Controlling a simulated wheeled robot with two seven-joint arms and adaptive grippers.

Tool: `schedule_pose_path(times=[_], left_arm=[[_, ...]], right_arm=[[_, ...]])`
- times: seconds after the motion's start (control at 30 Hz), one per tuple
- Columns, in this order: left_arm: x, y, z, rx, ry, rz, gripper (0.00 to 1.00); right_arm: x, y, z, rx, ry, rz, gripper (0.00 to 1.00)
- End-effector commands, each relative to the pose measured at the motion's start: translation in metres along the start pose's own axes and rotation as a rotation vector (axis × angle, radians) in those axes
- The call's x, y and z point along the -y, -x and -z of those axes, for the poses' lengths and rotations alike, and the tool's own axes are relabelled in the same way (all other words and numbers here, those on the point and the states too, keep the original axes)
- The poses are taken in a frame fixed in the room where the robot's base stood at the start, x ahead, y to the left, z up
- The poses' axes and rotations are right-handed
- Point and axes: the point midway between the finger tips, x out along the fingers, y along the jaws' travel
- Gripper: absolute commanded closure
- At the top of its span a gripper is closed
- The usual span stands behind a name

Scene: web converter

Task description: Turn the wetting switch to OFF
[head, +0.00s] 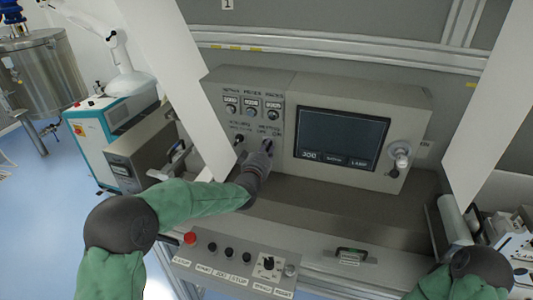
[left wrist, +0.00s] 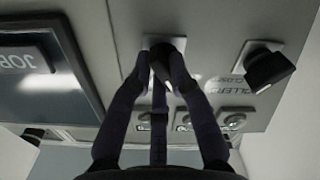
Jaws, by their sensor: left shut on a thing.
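The wetting switch (left wrist: 166,47) is a black knob on a light plate, between my left gripper's fingers in the left wrist view. My left gripper (head: 268,146) is shut on it at the grey control panel (head: 284,128), left of the screen, and mostly hides it in the head view. The knob's exact pointing direction is hidden by the fingers. The rollers switch (head: 239,140), a similar black knob, is just beside it and also shows in the left wrist view (left wrist: 268,67). My right gripper is out of view; only part of that arm shows at lower right.
A dark screen (head: 341,138) is right of the switches. Several small displays (head: 252,104) sit above them. A lower panel (head: 232,262) with a red button (head: 190,238) lies below my left forearm. White panels (head: 178,80) flank the control panel.

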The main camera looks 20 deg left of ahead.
Motion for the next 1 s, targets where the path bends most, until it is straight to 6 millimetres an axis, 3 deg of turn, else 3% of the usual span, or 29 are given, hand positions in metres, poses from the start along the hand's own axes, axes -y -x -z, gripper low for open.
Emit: schedule_pose_path(times=[0.5,0.53,0.6,1.0], left_arm=[[0.0,0.0,0.0002,0.0,0.023,0.0,1.0],[0.0,0.0,0.0002,0.0,0.023,0.001,0.78],[0.0,0.0,0.0002,0.0,0.023,0.0,0.58],[0.0,0.0021,0.0005,0.0,0.021,0.0,0.56]], right_arm=[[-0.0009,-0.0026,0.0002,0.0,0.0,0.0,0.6],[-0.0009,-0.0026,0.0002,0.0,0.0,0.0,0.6],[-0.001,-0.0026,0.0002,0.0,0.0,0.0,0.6],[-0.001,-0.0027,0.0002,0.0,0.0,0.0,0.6]])
